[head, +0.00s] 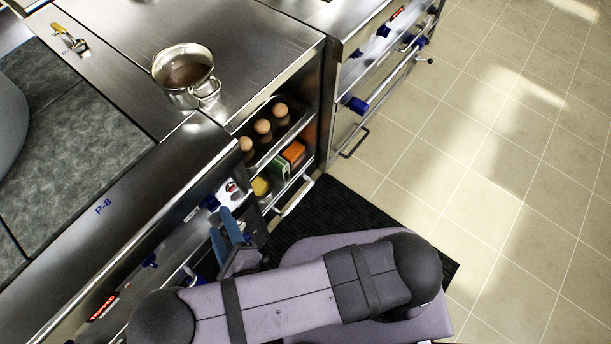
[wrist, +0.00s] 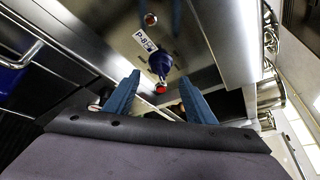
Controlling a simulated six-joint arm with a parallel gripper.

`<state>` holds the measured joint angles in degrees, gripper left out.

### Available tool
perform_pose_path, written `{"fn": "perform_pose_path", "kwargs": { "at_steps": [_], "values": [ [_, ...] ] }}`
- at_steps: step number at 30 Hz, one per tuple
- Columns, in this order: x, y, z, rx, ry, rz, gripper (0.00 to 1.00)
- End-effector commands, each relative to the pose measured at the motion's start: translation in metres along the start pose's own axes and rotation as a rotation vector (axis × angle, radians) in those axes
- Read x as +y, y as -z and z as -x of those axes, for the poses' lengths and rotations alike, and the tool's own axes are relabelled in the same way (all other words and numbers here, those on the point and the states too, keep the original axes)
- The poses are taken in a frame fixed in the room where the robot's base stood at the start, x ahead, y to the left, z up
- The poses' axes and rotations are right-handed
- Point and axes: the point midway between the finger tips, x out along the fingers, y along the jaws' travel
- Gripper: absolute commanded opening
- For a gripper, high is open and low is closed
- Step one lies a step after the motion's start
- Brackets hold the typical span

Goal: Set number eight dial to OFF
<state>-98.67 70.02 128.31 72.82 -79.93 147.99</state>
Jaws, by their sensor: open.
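The number eight dial (wrist: 160,62) is a dark blue knob on the steel front panel. It shows in the wrist view beside a white label (wrist: 146,40) that seems to read P-8. My gripper (wrist: 159,77) is open, its two blue fingers apart, and the dial appears between and just beyond the fingertips. I cannot tell whether they touch it. The dial's setting is too small to read. In the head view, my gripper (head: 219,221) is at the front panel, close to a blue knob (head: 210,202).
A red light (wrist: 160,89) shows by the dial, another (wrist: 151,19) farther off. A steel pot (head: 185,78) stands on the counter. The tiled floor (head: 500,150) at right is clear.

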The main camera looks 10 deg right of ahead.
Motion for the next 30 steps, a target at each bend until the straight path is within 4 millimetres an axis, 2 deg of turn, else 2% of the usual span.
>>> {"fn": "perform_pose_path", "kwargs": {
  "at_steps": [5,17,30],
  "values": [
    [0.001,0.0,0.018,-0.003,-0.002,0.001,0.5],
    [-0.01,0.041,-0.018,0.162,0.015,0.139,0.5],
    [-0.025,0.107,-0.059,0.401,-0.041,0.343,0.5]
  ]
}}
